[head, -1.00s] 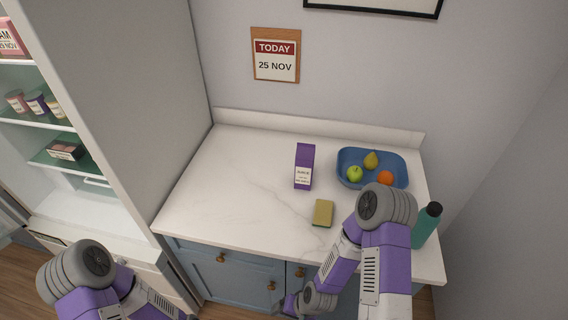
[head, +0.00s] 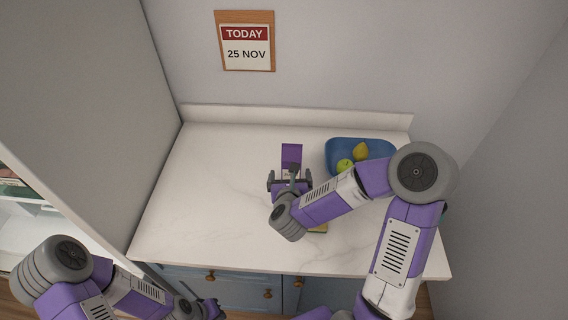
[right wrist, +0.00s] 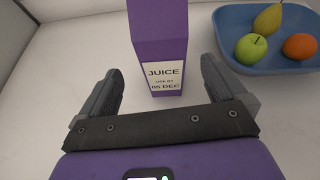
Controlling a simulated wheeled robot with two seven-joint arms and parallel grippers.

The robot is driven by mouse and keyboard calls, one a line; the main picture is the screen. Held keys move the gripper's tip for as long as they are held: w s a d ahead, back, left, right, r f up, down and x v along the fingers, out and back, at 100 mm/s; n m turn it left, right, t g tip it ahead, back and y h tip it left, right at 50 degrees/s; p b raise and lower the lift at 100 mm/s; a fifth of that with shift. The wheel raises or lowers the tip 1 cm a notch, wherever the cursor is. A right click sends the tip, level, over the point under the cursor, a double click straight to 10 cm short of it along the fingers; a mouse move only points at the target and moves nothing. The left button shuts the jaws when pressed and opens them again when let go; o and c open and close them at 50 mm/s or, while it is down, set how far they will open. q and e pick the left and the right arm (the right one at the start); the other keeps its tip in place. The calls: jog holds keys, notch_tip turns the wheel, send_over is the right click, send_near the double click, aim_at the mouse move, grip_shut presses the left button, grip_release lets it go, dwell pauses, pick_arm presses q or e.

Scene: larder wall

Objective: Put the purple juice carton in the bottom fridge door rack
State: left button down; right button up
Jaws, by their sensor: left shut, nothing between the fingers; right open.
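The purple juice carton (head: 291,153) stands upright on the white counter; its label in the right wrist view (right wrist: 164,76) reads "JUICE, use by 05 DEC". My right gripper (head: 289,178) is at the carton's near side, open. In the right wrist view its fingers (right wrist: 162,66) lie left and right of the carton's lower part, with a gap on each side. My left gripper (head: 212,308) is shut and empty, low in front of the counter. The open fridge (head: 22,205) shows only partly at the left edge. The bottom door rack is out of view.
A blue bowl (head: 332,148) with a green apple, a pear and an orange (right wrist: 299,46) stands right of the carton. A yellow sponge (head: 318,229) is mostly hidden under my right arm. The counter's left part is clear. A tall grey panel (head: 95,120) borders it.

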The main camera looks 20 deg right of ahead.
jog(key=w+d+f+m, duration=0.1)
jog(key=w+d+f, duration=0.1)
jog(key=w, duration=0.4)
jog(key=shift+w+d+h, duration=0.3)
jog(key=shift+w+d, duration=0.1)
jog(key=shift+d, duration=0.35)
jog(key=c, duration=1.6)
jog(key=shift+r, duration=0.1)
